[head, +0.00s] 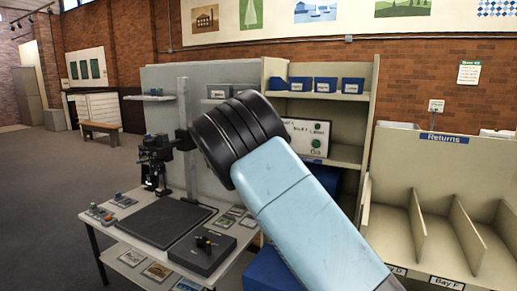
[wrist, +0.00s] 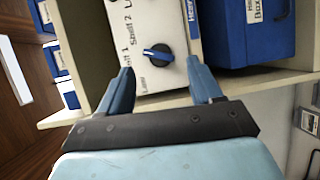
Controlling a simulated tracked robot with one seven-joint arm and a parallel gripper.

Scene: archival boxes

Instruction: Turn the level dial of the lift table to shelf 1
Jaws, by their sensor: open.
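The level dial (wrist: 158,53) is a round blue and black knob on a white panel (wrist: 170,20) in the wrist view. A pale mark shows at the knob's left end, on the side of the sideways "Shelf 1" label (wrist: 127,58). I cannot tell if it lines up exactly with that label. "Shelf 2" is printed above it in the picture, and another label is below. My gripper (wrist: 163,84) is open, its two blue fingers apart on either side below the knob, with nothing between them. In the head view my arm hides the gripper and the dial.
Blue boxes (wrist: 245,30) stand right beside the panel on a cream shelf edge (wrist: 75,117). In the head view, a shelf unit holds several blue boxes (head: 325,85), a Returns rack (head: 445,138) stands right, and a worktable with a black box (head: 202,250) is front left.

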